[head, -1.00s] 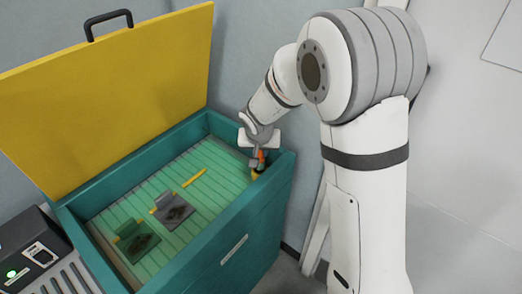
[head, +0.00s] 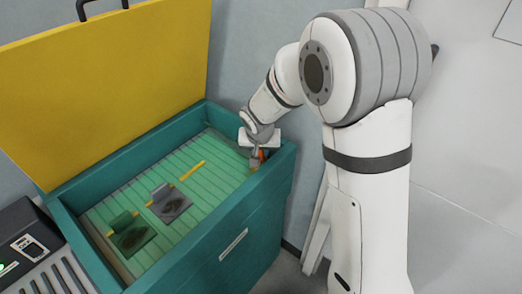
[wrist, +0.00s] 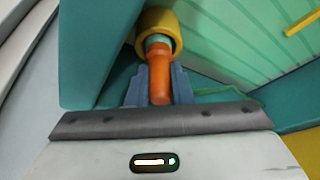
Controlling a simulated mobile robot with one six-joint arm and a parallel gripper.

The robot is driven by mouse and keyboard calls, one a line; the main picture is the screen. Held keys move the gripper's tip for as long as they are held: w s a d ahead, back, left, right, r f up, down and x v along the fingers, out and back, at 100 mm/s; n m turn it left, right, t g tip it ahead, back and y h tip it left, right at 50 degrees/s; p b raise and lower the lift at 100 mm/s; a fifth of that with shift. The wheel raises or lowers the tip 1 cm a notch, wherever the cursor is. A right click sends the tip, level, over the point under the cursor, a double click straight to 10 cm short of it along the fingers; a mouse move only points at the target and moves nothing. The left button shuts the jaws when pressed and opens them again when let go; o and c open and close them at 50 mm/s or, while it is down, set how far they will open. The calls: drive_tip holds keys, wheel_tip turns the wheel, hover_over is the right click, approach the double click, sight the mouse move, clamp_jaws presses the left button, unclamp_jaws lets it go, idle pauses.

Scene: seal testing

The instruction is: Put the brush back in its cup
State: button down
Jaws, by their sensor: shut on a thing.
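The brush shows an orange handle (wrist: 159,75) in the wrist view, with a teal band near its far end. My gripper (wrist: 158,82) is shut on the orange handle, one grey-blue finger on each side. The yellow cup (wrist: 157,20) is a round ring around the far end of the brush, so the brush end sits in its opening; how deep it goes is hidden. In the head view my gripper (head: 256,157) is at the near right corner of the teal box, with a bit of the orange handle (head: 263,154) showing. The cup is mostly hidden there.
The teal box (head: 218,232) has a slatted green floor and a raised yellow lid (head: 110,85). Two dark-stained plates (head: 170,204) and a yellow stick (head: 190,171) lie inside. The box walls stand close around my gripper. A grey device (head: 30,248) is at the left.

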drive_tip(key=shift+f+b, duration=0.7)
drive_tip(key=shift+b, duration=0.1)
idle(0.6)
drive_tip(key=c, duration=1.2)
unclamp_jaws()
drive_tip(key=shift+r+p, duration=2.75)
drive_tip(key=shift+r, duration=2.05)
